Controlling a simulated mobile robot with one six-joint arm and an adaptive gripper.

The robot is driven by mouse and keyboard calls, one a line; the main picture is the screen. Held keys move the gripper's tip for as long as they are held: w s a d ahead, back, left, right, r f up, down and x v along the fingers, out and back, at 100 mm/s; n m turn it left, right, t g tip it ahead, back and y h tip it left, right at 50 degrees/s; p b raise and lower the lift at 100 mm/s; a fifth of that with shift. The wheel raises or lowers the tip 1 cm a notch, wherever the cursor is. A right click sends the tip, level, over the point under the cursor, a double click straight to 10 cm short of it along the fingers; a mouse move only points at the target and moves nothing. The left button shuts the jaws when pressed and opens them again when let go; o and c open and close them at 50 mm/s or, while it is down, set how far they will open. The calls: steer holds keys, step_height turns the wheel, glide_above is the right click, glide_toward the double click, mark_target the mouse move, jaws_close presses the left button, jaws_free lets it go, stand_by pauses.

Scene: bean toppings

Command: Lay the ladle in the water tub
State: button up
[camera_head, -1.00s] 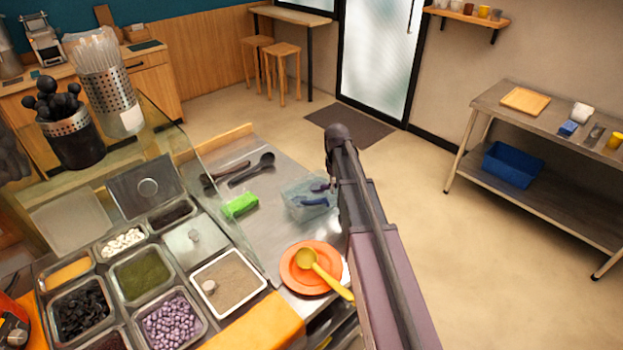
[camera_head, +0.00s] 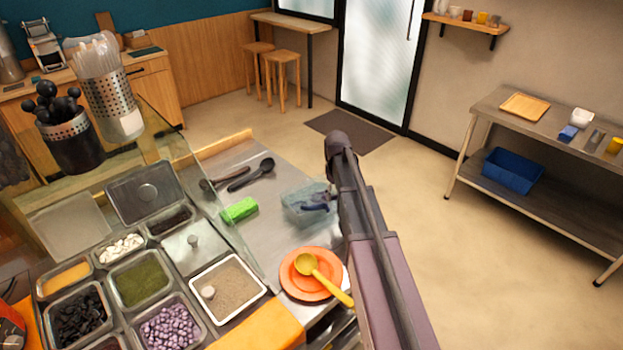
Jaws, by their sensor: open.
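The water tub (camera_head: 293,213) is a clear, bluish container on the steel counter, partly hidden by my arm. I cannot tell how far above or inside the tub the fingertips are. A black ladle (camera_head: 254,174) lies on the counter left of and behind the tub, beside another dark utensil (camera_head: 226,178). A yellow ladle (camera_head: 308,264) rests on an orange plate (camera_head: 292,279) in front of the tub, its handle over the plate's right edge.
A green block (camera_head: 239,210) lies left of the tub. Steel topping pans, including one of purple beans (camera_head: 170,328), fill the left front behind a glass guard. Bare counter (camera_head: 262,220) lies between the green block and the tub.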

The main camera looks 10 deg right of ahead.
steer(key=shift+r, duration=0.1)
step_height(320, 180, up, 9)
steer(key=p, duration=0.9)
steer(key=shift+r, duration=0.15)
steer(key=shift+s+a+m, duration=0.15)
steer(key=shift+a+m, duration=0.15)
steer(key=shift+a, duration=0.1)
steer(key=s+a+m+t, duration=0.1)
steer(key=a+m, duration=0.4)
steer(key=m, duration=0.1)
steer(key=a+f+m+t+h+b, duration=0.1)
steer(key=a+m, duration=0.5)
steer(key=shift+s+a+f+t, duration=0.2)
steer(key=shift+s+f+t, duration=0.1)
steer(key=shift+s, duration=0.1)
stand_by(0.6)
